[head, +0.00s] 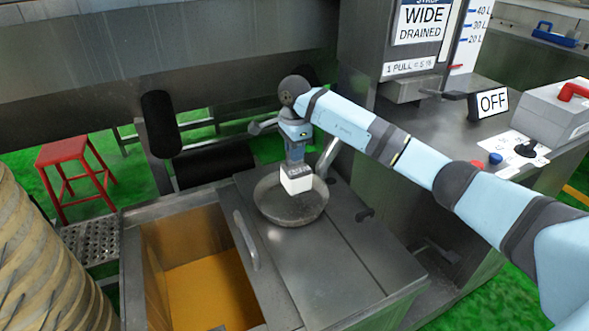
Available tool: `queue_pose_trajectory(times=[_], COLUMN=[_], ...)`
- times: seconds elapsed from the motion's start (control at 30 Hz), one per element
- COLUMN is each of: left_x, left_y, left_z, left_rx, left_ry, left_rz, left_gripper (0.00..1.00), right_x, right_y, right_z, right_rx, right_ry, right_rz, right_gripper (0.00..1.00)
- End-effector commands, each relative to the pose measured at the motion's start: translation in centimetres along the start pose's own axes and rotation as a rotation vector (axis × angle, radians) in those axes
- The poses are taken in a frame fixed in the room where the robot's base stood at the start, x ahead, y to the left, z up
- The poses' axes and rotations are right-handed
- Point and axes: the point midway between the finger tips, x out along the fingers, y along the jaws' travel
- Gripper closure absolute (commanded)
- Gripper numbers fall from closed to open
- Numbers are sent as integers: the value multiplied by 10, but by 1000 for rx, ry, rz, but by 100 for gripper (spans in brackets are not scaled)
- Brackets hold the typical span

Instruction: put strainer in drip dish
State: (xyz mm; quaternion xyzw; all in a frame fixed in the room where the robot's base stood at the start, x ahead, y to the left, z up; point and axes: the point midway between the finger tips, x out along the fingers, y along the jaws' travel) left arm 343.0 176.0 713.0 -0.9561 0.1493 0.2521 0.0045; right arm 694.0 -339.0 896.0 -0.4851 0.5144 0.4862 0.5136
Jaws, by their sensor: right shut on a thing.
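My right gripper (296,172) points down over a round, shallow grey metal dish (291,217), which I take for the drip dish. The dish rests on a flat metal cover. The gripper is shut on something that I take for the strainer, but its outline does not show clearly. A white block at the gripper's lower end hides the fingertips and part of the dish. I cannot tell whether the held thing touches the dish. My left gripper is not in view.
An open tank (187,240) with an orange-brown inside lies left of the dish, with a bar handle (246,241) between them. A slanted pipe (327,157) stands close behind my gripper. A red stool (72,158) is at left.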

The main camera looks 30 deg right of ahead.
Motion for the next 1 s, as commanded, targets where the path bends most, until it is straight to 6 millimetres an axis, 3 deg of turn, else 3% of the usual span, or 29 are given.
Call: queue_pose_trajectory(times=[0.23,0.47,0.87,0.9,1.0], left_x=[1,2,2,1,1], left_y=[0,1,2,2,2], left_z=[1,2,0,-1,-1], left_rx=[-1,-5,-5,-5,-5], left_ry=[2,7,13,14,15], left_rz=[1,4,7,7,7], left_gripper=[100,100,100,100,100], right_x=[19,52,57,56,56], right_y=[0,0,-1,0,0], right_z=[0,0,0,0,0], right_rx=[1,0,0,0,0], right_ry=[-1,-1,0,0,0], right_rz=[0,0,-2,-1,-1], right_gripper=[100,100,100,73,57])
